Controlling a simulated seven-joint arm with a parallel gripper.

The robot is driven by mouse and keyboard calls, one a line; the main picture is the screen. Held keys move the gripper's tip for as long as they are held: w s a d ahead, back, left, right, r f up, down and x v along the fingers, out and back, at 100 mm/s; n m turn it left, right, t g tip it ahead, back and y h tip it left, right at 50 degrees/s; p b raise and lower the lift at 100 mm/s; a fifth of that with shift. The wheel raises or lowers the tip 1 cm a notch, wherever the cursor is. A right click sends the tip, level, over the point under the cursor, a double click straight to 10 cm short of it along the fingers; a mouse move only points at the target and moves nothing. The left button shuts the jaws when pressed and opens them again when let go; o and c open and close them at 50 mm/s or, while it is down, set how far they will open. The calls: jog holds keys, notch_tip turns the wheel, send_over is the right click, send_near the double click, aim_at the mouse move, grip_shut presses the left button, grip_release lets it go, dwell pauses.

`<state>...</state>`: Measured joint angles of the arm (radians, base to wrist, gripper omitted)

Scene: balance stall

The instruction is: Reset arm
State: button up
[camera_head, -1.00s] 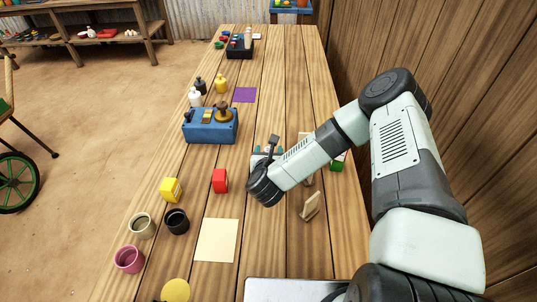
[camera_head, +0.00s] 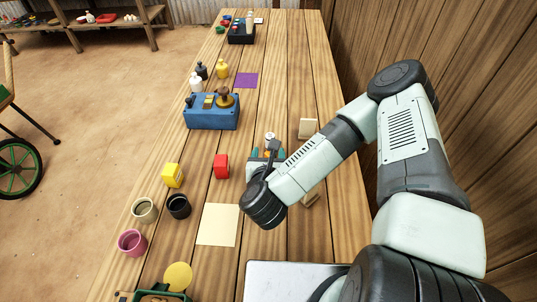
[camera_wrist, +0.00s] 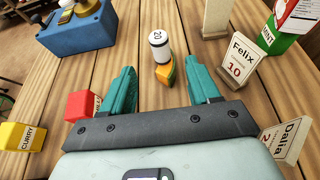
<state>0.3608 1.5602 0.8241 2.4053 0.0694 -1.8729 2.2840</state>
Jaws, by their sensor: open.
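My gripper (camera_wrist: 162,72) is open in the wrist view, its two teal fingers apart with nothing gripped. I see no contact, but the gripper's height above the table is hard to tell.
A red box (camera_head: 221,167) and yellow box (camera_head: 173,175) stand left of the gripper. Name cards "Felix 10" (camera_wrist: 238,61) and "Dalia" (camera_wrist: 286,140) are close on its right. A blue scale-like device (camera_head: 211,117) is farther back. A cream mat (camera_head: 218,225) lies bare in front.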

dwell(0.3)
jog(key=w+a+r+n+g+y, duration=0.2)
jog(key=w+r+n+y, duration=0.4)
jog(key=n, duration=0.8)
jog(key=s+d+r+n+g+h, duration=0.1)
jog(key=d+r+n+h, duration=0.15)
jog(key=r+n, duration=0.35)
jog(key=s+d+r+n+g+h, duration=0.1)
jog(key=s+d+r+n+g, duration=0.15)
jog(key=r+n, duration=0.3)
jog(key=s+d+r+n+g+h, duration=0.1)
jog(key=s+d+r+n, duration=0.4)
jog(key=s+r, duration=0.4)
jog(key=s+d+r+n+g+h, duration=0.1)
jog(key=s+d+r+n, duration=0.4)
jog(key=s+r, duration=0.4)
jog(key=s, duration=0.3)
jog(key=shift+s+d+r+n, duration=0.15)
jog(key=shift+s+r+n, duration=0.2)
